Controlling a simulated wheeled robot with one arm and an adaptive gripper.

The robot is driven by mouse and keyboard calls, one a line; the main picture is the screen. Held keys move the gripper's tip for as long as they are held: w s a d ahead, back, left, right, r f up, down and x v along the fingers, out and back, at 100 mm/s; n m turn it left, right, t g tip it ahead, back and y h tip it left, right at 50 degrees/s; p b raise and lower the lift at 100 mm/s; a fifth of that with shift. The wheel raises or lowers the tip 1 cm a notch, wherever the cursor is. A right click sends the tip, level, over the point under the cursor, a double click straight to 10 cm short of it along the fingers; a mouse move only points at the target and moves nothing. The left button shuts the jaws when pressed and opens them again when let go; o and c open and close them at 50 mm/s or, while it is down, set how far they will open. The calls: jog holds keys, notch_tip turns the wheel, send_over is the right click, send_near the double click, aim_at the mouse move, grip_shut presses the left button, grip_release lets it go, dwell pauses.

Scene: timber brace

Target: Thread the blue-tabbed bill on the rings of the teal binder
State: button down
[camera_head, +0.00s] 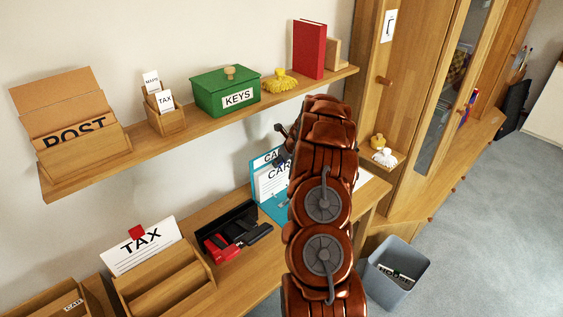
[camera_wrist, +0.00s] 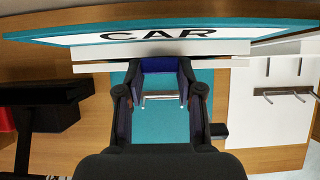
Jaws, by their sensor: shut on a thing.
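The teal binder (camera_head: 274,208) lies on the desk with its cover raised against the wall. In the wrist view its cover (camera_wrist: 60,38) carries a CAR label, and the teal inside (camera_wrist: 160,125) shows below with a metal bar (camera_wrist: 160,97) crossing it. My gripper (camera_wrist: 159,88) is shut on the blue tab (camera_wrist: 158,65) of a white bill (camera_wrist: 100,67), seen nearly edge-on in front of the cover. In the head view a white CAR sheet (camera_head: 271,184) stands before the cover. I cannot tell whether the bill's holes meet the rings.
A black tray (camera_head: 228,225) with red and black items lies left of the binder. A white surface with metal rings (camera_wrist: 283,92) is at right in the wrist view. A TAX holder (camera_head: 165,283) stands farther left. The shelf (camera_head: 205,118) overhangs behind; a bin (camera_head: 397,270) stands on the floor.

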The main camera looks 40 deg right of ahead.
jog(key=c, duration=0.7)
grip_release()
jog(key=shift+o, duration=0.2)
jog(key=o, duration=0.5)
jog(key=shift+r, duration=4)
